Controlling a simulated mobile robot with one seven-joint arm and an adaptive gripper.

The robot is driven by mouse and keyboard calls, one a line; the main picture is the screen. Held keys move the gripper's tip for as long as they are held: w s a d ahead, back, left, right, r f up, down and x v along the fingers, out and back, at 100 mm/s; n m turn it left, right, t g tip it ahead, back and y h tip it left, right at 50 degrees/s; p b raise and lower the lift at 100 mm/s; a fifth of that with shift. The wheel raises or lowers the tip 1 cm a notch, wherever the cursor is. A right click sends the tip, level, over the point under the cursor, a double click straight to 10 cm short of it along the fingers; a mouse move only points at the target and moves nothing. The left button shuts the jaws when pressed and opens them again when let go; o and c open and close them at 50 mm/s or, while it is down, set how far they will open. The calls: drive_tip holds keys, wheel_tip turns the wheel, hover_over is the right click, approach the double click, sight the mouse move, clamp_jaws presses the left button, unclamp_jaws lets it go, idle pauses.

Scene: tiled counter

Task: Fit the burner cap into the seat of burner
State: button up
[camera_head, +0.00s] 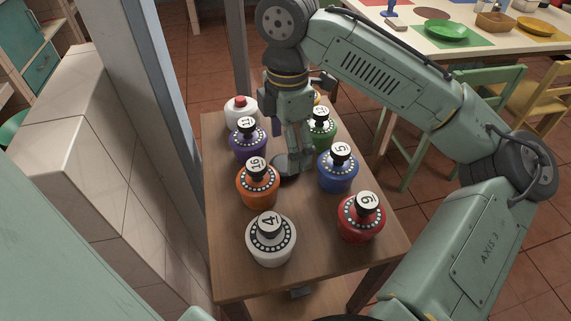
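I cannot make out a burner, its seat or a burner cap in the head view. My gripper (290,165) points down over the middle of a wooden table (310,268), between two rows of coloured round containers. A dark grey rounded shape shows at its lower end, low over the tabletop. I cannot tell whether this is a finger or a separate thing. The fingers are too small and overlapped to show whether they are open or shut.
Left row: white red-topped container (240,110), purple (248,148), orange (258,188), grey-white (270,246). Right row: green (322,132), blue (338,176), red (360,222). A tiled wall (85,180) stands left. A table with plates (445,31) stands at the back right.

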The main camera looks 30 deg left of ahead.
sight(286, 163)
wheel_tip(286, 163, down, 4)
drive_tip(key=shift+a+f, duration=0.1)
drive_tip(key=shift+f, duration=0.05)
drive_tip(key=shift+c, duration=0.3)
drive_tip(key=c, duration=1.3)
